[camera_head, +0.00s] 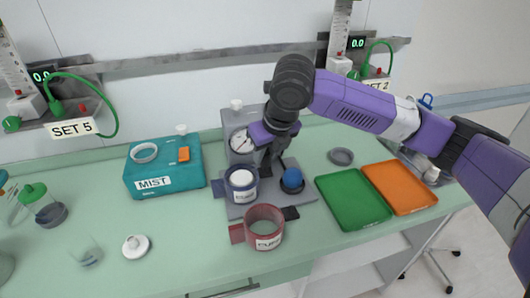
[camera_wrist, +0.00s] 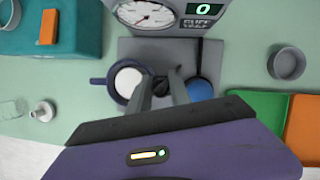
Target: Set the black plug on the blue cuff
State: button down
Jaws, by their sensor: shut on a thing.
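My gripper (camera_head: 268,174) is over the grey gauge stand, fingers pointing down. In the wrist view its fingertips (camera_wrist: 162,86) are shut on a small dark thing, the black plug (camera_wrist: 160,82), mostly hidden by the fingers. The blue cuff (camera_head: 241,192), a dark blue ring with a white label, stands just left of my gripper. It also shows in the wrist view (camera_wrist: 116,93). A white round piece (camera_head: 241,177) fills much of its opening. I see no contact between plug and cuff.
A blue bulb (camera_head: 292,178) is close right of my gripper. A red cuff (camera_head: 265,226) stands in front. The gauge (camera_head: 241,141) rises behind. Green (camera_head: 352,199) and orange (camera_head: 400,187) trays lie right; a teal MIST box (camera_head: 165,168) stands left.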

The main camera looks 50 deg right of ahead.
jog(key=shift+f+b, duration=0.65)
jog(key=shift+f, duration=0.35)
dwell(1.0)
jog(key=c, duration=1.1)
grip_release()
jog(key=shift+r, duration=0.1)
jog(key=shift+r+p, duration=2.6)
jog(key=shift+r, duration=0.85)
